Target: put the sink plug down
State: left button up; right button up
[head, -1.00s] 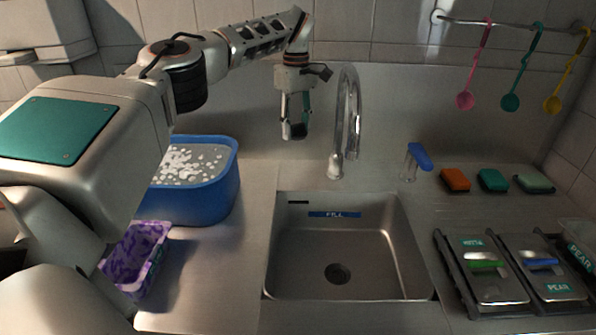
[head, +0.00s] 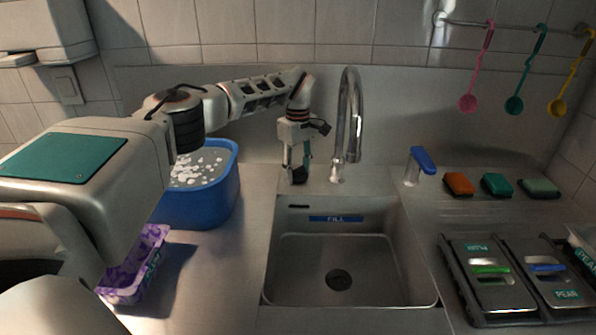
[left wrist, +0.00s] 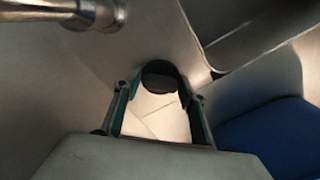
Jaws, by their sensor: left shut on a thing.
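My left gripper (head: 298,168) points down over the strip of counter behind the sink, left of the tap. It is shut on the sink plug (head: 299,177), a small dark piece low between the fingertips. In the left wrist view the plug (left wrist: 160,76) shows as a dark rounded piece between the teal-edged fingers. The plug is at or just above the counter; I cannot tell if it touches. The steel sink (head: 290,262) is in front, with its round drain (head: 339,280) uncovered. My right gripper is not in view.
The curved tap (head: 349,110) stands close right of my gripper. A blue tub (head: 205,205) of water with white bits is to the left, with a purple patterned tray (head: 135,270) before it. A blue-topped dispenser (head: 422,160) and sponges (head: 458,184) stand right. The counter left of the sink is partly clear.

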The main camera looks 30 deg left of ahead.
aim_at(298, 168)
pick_arm(q)
jog(key=shift+r, duration=0.15)
jog(key=o, duration=1.1)
jog(key=shift+f, duration=0.2)
jog(key=shift+r, duration=0.15)
notch_tip(298, 168, up, 12)
jog(key=p, duration=0.1)
jog(key=shift+r, duration=0.1)
